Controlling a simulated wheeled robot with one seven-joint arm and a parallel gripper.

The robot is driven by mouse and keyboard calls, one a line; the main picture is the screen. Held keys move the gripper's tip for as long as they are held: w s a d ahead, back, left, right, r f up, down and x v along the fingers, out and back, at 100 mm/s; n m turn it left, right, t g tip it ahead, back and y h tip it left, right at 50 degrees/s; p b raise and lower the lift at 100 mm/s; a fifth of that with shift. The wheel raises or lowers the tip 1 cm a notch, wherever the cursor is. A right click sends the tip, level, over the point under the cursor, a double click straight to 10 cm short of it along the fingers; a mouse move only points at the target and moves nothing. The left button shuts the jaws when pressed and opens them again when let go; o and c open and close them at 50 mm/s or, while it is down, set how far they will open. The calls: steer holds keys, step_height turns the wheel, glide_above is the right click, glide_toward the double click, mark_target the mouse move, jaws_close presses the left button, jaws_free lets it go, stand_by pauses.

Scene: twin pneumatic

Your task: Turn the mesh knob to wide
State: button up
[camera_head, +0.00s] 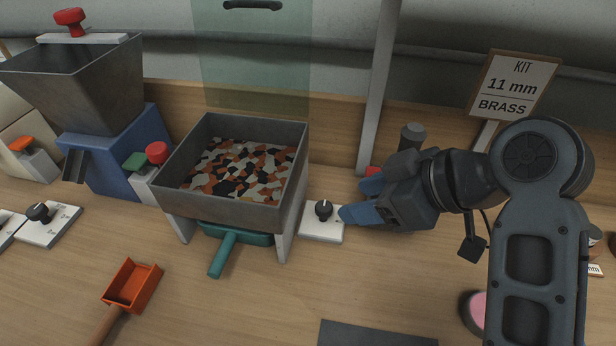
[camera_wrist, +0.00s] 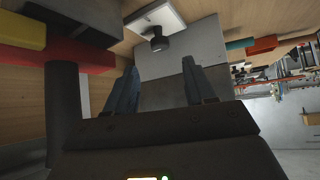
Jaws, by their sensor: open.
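A black knob (camera_head: 323,208) with a pale pointer mark sits on a small white plate (camera_head: 320,231) at the right foot of the grey mesh-floored box. The plate's labels are too small to read here. My gripper (camera_head: 352,200) is open just right of the knob, its blue fingers pointing left towards it. In the wrist view the knob (camera_wrist: 159,43) is on its white plate (camera_wrist: 143,24), ahead of the open fingers (camera_wrist: 160,68) and roughly centred between them. The knob looks clear of both fingers, with nothing held.
The grey box (camera_head: 230,212) holds mottled orange, black and cream pieces, with a teal-handled tray (camera_head: 222,257) underneath. A second knob (camera_head: 39,212) is at far left beside the blue hopper machine (camera_head: 120,165). An orange scoop (camera_head: 133,285) lies in front. A sign (camera_head: 513,85) stands behind my arm.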

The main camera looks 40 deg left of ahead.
mark_target(324, 207)
steer(key=shift+x, duration=3.9)
steer(key=shift+r, duration=0.1)
steer(key=shift+c, duration=0.5)
steer(key=shift+p, duration=0.3)
steer(key=c, duration=0.9)
